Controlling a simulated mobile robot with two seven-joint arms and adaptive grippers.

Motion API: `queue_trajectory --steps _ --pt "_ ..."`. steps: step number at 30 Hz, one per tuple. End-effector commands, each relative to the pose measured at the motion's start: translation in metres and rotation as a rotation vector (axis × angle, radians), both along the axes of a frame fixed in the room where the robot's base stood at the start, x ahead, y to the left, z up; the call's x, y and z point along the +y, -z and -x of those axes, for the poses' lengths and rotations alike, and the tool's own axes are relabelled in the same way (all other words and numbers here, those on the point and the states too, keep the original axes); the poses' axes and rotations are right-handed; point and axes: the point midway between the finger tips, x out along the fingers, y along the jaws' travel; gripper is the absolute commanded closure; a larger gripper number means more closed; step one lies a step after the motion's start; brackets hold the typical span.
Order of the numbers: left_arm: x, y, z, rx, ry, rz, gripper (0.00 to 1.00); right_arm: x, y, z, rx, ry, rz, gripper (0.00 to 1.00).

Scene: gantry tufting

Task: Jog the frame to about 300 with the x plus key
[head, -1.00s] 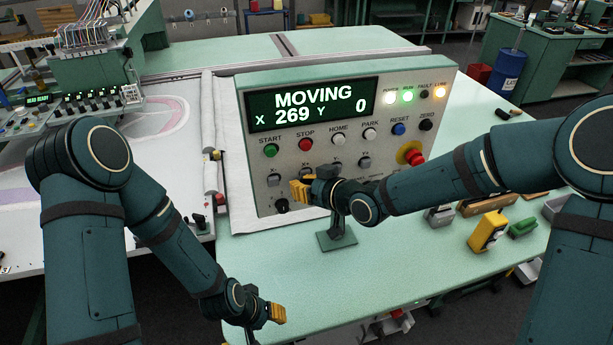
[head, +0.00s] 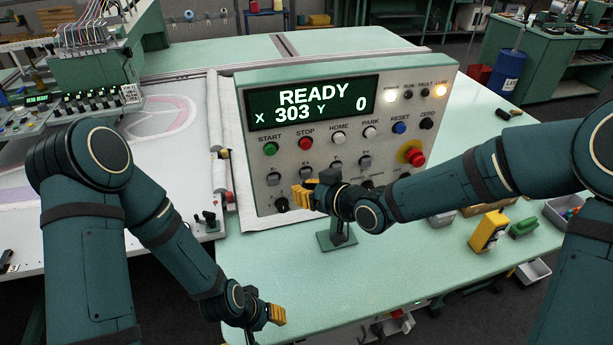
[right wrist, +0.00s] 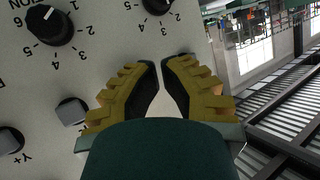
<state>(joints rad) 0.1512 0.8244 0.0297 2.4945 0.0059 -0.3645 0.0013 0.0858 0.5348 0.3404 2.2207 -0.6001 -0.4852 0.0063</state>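The control panel (head: 250,178) stands tilted on the green table. The grey x plus key (head: 306,172) is in the key row below START and STOP. My right gripper (head: 302,196) is just below that key in the head view, apart from it. In the right wrist view its yellow-and-black fingers (right wrist: 162,66) come together at the tips, holding nothing. My left gripper (head: 278,315) is low, over the table's front edge, its finger opening unclear. The white frame (head: 219,150) lies left of the panel.
A red emergency stop (head: 413,155) sits on the panel's right side. Dark knobs (right wrist: 50,25) are close to my right fingers. A yellow box (head: 488,231) and a green item (head: 523,228) lie on the right. The table's front middle is clear.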

Motion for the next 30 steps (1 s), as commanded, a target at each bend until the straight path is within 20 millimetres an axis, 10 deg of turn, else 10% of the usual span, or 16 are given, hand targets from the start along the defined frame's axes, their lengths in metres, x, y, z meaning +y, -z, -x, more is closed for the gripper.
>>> queue_trajectory --steps 30 --pt "0.0 0.011 0.0 0.0 0.0 0.0 0.59 -0.016 0.0 0.048 0.0 0.001 -0.001 1.0"
